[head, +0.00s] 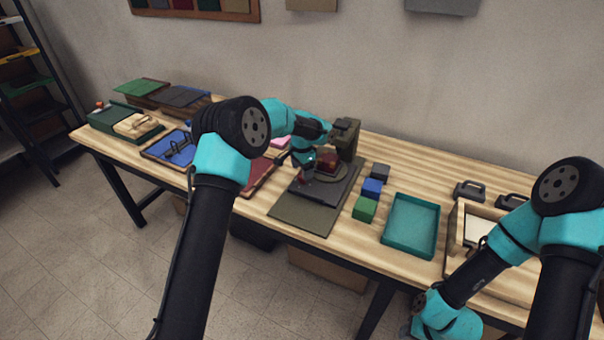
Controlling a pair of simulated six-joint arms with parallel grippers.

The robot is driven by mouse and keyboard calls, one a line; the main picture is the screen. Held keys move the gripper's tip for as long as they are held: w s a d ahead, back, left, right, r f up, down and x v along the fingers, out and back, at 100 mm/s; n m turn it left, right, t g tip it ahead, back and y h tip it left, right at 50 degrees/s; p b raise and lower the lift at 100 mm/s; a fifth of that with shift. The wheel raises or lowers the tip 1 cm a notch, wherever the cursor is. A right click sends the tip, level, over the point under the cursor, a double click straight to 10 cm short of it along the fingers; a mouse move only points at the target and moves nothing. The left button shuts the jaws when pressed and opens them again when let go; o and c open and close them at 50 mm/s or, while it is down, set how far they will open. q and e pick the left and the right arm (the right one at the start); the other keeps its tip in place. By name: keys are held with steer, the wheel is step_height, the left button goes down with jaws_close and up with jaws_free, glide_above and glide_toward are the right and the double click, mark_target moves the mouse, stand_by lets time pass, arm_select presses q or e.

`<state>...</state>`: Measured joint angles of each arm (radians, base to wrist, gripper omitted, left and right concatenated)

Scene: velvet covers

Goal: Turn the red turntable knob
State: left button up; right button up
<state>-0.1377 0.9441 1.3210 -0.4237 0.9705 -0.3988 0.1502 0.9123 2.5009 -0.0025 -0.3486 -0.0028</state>
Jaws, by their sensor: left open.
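The red turntable knob (327,160) is a dark red block on a round turntable (330,173). It stands on the far part of a dark mat (306,212), in front of a dark upright block. My left gripper (306,176) is open and points down just left of the knob, very close to it. Whether it touches the knob I cannot tell, since the fingers are small and dark here. My right arm reaches down at the lower right, and its gripper is outside the picture.
Right of the mat stand a green block (364,208), a blue block (372,188) and a grey block (380,171). A teal tray (411,226) lies beyond them. A blue tray (170,148) and a dark red panel (262,176) lie to the left.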

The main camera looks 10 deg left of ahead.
arm_select(q)
step_height(320, 180, up, 15)
stand_by(0.4)
